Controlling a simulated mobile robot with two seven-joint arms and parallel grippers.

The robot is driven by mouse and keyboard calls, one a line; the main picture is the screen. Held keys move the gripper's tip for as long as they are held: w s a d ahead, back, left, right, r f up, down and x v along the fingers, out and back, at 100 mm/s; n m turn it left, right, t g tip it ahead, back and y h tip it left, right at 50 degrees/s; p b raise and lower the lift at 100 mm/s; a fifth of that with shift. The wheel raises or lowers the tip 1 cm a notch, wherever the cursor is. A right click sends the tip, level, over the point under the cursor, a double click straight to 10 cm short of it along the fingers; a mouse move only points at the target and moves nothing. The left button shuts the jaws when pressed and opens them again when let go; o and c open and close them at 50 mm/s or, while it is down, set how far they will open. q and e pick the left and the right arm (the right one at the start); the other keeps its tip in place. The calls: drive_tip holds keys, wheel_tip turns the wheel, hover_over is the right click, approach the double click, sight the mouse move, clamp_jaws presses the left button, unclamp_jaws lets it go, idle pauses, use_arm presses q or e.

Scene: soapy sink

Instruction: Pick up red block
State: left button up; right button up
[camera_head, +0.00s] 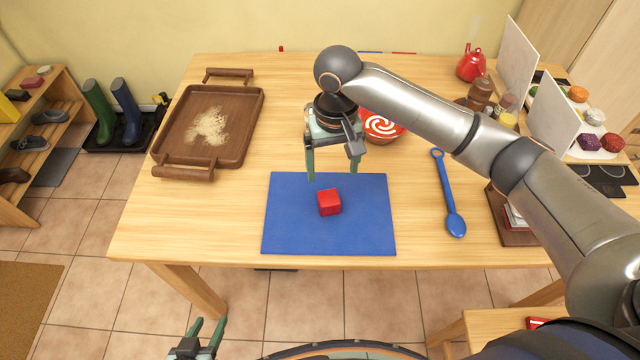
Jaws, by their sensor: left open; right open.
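A red block (329,202) sits on a blue mat (290,232) near the front middle of the table. My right gripper (333,178) hangs pointing down above the far part of the mat. Its two green fingers are spread apart with nothing between them, above and slightly behind the block in the picture. My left gripper (208,333) is at the bottom left, low in front of the table. Its fingers are apart and empty.
A wooden tray (245,120) with pale grains lies on the left. A red and white bowl (381,127) stands just behind my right gripper. A blue spoon (447,190) lies right of the mat. A red kettle (471,64) and white panels stand at the back right.

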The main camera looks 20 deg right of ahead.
sight(330, 199)
wheel_tip(330, 199, down, 6)
drive_tip(key=shift+s+f+b, duration=0.1)
drive_tip(key=shift+f+b, duration=0.05)
drive_tip(key=shift+b, duration=0.15)
drive_tip(key=shift+a+f+b, duration=0.2)
drive_tip(key=shift+f+b, duration=0.1)
drive_tip(key=shift+f, duration=2.7)
drive_tip(key=shift+c, duration=0.3)
drive_tip(key=c, duration=1.3)
drive_tip(key=shift+c, duration=0.4)
drive_tip(key=shift+r, duration=0.15)
